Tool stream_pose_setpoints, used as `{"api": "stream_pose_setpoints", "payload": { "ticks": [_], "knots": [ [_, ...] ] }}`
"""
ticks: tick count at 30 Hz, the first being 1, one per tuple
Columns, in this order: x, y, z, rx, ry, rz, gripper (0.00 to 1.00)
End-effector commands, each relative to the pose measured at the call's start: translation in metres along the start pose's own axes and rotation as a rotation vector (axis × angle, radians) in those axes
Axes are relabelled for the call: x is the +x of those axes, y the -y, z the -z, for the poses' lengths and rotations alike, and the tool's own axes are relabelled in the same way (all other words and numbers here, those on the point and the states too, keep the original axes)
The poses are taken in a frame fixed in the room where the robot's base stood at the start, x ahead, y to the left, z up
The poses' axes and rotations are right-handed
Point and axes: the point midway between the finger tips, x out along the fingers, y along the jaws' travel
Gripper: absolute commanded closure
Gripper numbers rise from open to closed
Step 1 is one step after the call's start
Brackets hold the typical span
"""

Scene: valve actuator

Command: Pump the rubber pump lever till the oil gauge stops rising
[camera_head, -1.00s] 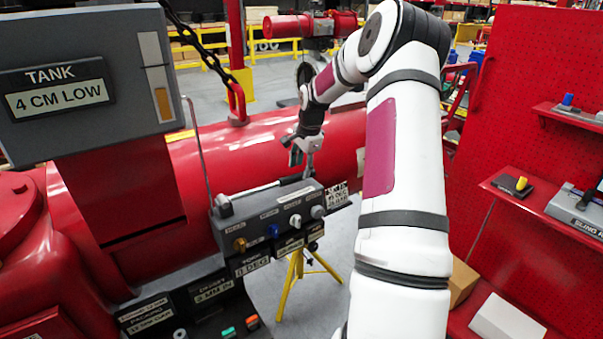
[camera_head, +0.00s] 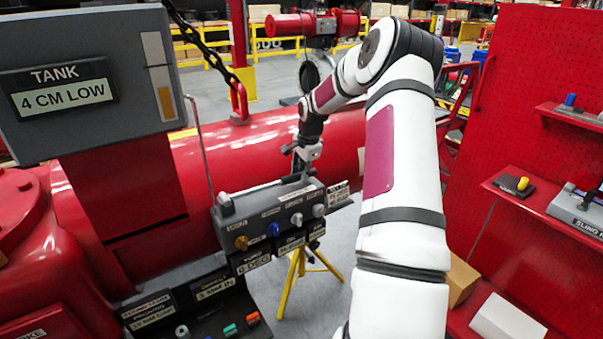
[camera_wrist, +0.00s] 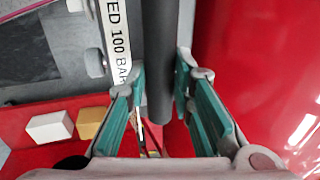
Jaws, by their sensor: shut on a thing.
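The oil gauge (camera_head: 164,100) is an upright strip on the grey TANK panel (camera_head: 130,60), with an amber column in its lower part. The panel's label reads "4 CM LOW". My gripper (camera_head: 303,163) is at the far end of the grey control box, in front of the red cylinder. In the wrist view, its teal-padded fingers (camera_wrist: 159,85) are on either side of a dark grey round bar, which looks like the rubber pump lever (camera_wrist: 158,45), and are shut on it. The lever's lower end is hidden from me in the head view.
The grey control box (camera_head: 280,215) carries several coloured knobs and labels. A large red cylinder (camera_head: 190,165) lies behind it. A red pegboard (camera_head: 540,80) with shelves stands at the right. A chain (camera_head: 195,45) hangs above the cylinder.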

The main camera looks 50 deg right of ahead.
Motion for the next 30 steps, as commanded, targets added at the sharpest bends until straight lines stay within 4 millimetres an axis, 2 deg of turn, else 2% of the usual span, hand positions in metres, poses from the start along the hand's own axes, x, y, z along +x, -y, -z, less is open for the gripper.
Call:
{"api": "stream_pose_setpoints", "payload": {
  "ticks": [5,18,30],
  "knots": [
    [-0.009,0.004,-0.002,-0.017,-0.039,-0.001,1.0],
    [-0.062,0.022,-0.014,-0.078,-0.259,0.005,1.0],
    [-0.101,0.033,-0.031,-0.121,-0.425,0.011,1.0]
  ]
}}
